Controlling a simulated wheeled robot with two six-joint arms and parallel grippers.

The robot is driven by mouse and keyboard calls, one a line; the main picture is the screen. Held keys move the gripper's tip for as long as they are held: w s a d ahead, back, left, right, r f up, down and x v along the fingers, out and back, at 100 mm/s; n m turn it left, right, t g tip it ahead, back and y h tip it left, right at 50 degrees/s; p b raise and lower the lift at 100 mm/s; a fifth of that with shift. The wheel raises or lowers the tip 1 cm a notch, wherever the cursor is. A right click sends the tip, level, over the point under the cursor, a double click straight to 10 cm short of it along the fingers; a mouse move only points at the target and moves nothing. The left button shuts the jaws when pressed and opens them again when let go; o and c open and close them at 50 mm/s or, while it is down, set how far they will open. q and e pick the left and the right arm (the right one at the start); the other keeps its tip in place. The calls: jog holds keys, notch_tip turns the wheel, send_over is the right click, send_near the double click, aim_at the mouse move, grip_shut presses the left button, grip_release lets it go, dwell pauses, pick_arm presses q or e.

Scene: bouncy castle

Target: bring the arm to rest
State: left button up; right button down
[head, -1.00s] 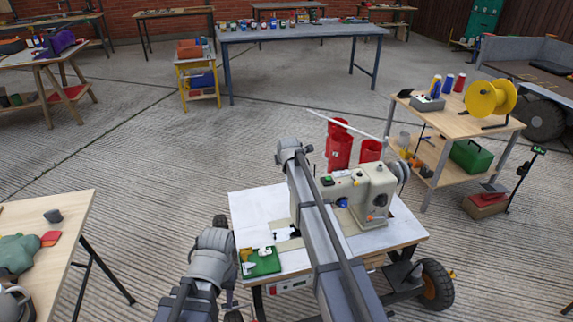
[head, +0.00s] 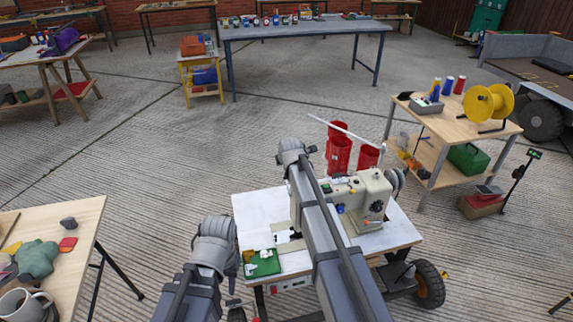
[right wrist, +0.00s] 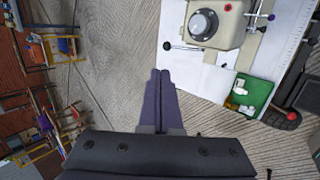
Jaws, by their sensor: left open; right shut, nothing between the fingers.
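My left arm comes in at the bottom of the head view. Its gripper (head: 234,304) shows only as a small part beside the arm, left of the sewing machine cart, and looks open and empty. My right arm reaches forward over the cart in the head view, and its gripper is hidden there. In the right wrist view my right gripper (right wrist: 160,74) is shut with its two dark fingers together and nothing between them. It is above the ribbed concrete floor, beside the white cart top.
The cart top (head: 253,205) carries a cream sewing machine (head: 373,197) and a green tray (head: 262,264). Red bins (head: 339,153) stand behind it. A wooden table (head: 80,222) with a mug (head: 22,303) is at the left, a shelf table (head: 455,125) at the right.

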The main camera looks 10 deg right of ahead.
jog(key=s+a+m+g+p, duration=0.2)
jog(key=s+a+m, duration=0.2)
jog(key=s, duration=0.9)
jog(key=s+a+r+m+g+p, duration=0.1)
jog(key=s+a+m, duration=0.4)
jog(key=s, duration=0.8)
jog(key=s+a+m+g+p, duration=0.3)
jog(key=s+a+m+g, duration=0.1)
jog(key=s, duration=0.9)
jog(key=shift+s+a+r+m+g, duration=0.2)
jog(key=shift+a+m+g, duration=0.15)
jog(key=shift+m+g, duration=0.25)
